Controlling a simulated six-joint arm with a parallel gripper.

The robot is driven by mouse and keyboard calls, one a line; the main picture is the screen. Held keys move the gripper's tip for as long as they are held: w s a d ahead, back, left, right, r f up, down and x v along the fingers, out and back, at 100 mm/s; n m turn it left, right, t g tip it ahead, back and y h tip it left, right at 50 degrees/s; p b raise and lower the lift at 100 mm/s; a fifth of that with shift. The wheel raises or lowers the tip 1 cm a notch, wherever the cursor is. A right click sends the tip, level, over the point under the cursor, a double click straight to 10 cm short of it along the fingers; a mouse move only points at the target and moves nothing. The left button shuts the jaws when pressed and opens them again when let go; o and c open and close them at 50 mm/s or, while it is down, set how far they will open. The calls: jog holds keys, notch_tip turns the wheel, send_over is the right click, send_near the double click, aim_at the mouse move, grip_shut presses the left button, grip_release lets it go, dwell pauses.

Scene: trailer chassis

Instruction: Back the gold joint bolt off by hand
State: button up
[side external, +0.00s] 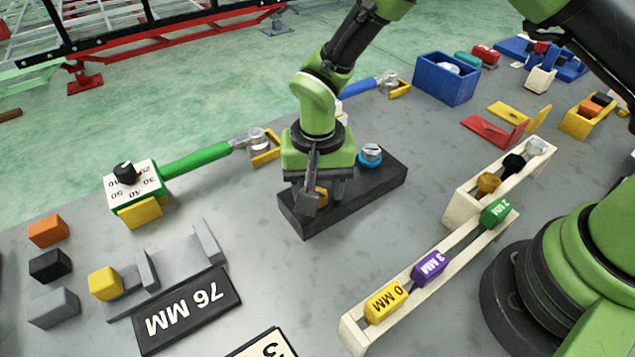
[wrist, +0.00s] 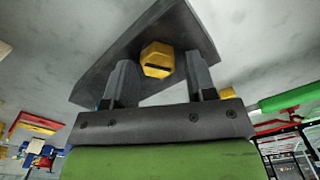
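The gold joint bolt (wrist: 157,60) has a six-sided head with a dark slot across it. It stands on the dark block (wrist: 182,30); the block also shows in the side view (side external: 375,190). My gripper (wrist: 160,66) points down over the block, one finger on each side of the bolt head. Gaps show between the head and both fingers in the wrist view, so the gripper is open and not touching it there. In the side view my gripper (side external: 322,198) mostly hides the bolt, leaving a small gold patch. A blue-collared silver bolt (side external: 371,155) sits on the block's other end.
A green-handled wrench (side external: 195,160) with a dial box (side external: 134,185) lies left. A 76 MM plate (side external: 188,312) and coloured blocks are at front left. Grey table is clear around the dark block.

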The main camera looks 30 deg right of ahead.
jog(key=c, duration=0.7)
jog(key=shift+n, duration=0.4)
